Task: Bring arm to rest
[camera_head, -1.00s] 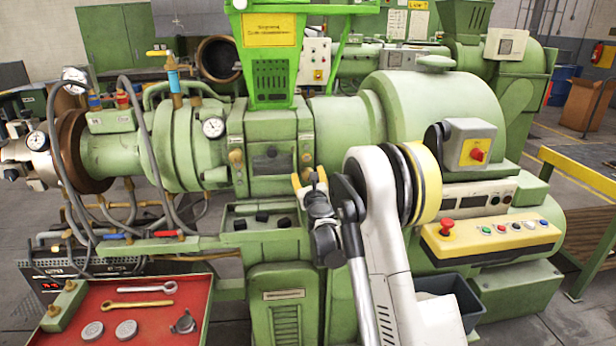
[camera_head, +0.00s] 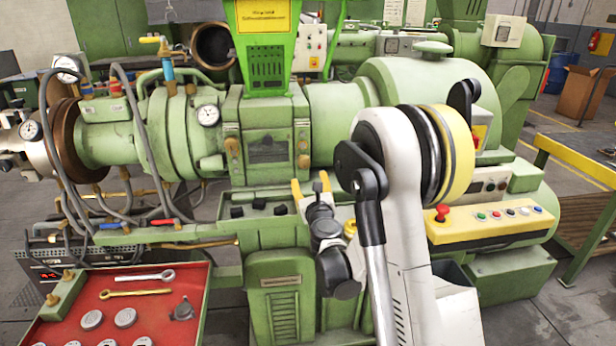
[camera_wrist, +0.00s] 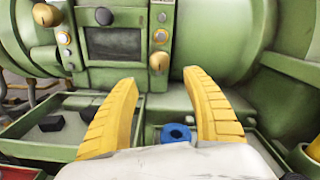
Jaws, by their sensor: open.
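My gripper (camera_head: 310,187) is in front of the green extruder (camera_head: 335,130), near the shallow tray (camera_head: 246,208) with dark knobs below its central block. Its two yellow fingers stand apart and point toward the machine. In the wrist view my gripper (camera_wrist: 165,100) is open, with nothing held between the fingers. A blue ring-shaped part (camera_wrist: 176,133) shows between the finger bases. My white arm is folded in front of the machine's right half and hides part of it.
A red tray (camera_head: 125,318) with wrenches and round metal parts is at lower left. A yellow control panel (camera_head: 485,222) with a red button is right of my arm. A yellow-edged table (camera_head: 580,165) stands at far right. Grey floor is clear between.

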